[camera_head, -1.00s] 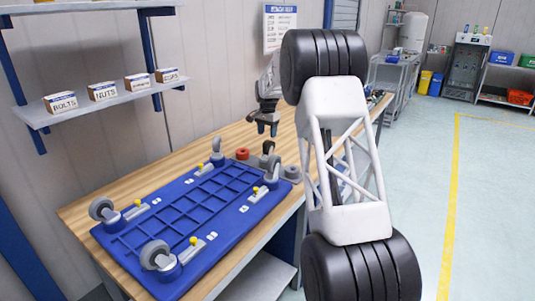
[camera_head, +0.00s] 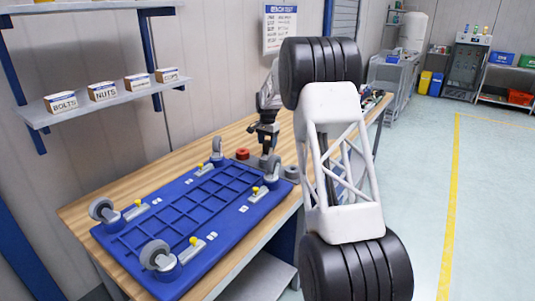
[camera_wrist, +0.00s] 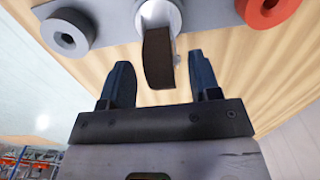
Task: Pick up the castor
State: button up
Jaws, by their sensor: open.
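A castor with a dark brown wheel (camera_wrist: 158,57) and a pale metal mount stands in a grey holder (camera_wrist: 105,12) at the top of the wrist view. My gripper (camera_wrist: 163,77) is open and empty, its two dark fingers on either side of the wheel's near end. The fingers show gaps to the wheel, and I cannot tell how deep the wheel sits between them. In the head view my gripper (camera_head: 264,138) is over the far part of the bench and largely hides this castor.
A blue plate (camera_head: 225,222) with castors at its corners lies on the wooden bench (camera_head: 75,214). A red ring (camera_head: 243,154) and a grey ring (camera_head: 291,171) flank the castor's spot. Shelves with small boxes (camera_head: 103,91) hang on the wall at left.

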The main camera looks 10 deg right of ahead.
grip_shut()
jog(key=shift+r, duration=0.2)
dwell(0.4)
jog(key=shift+r, duration=4.85)
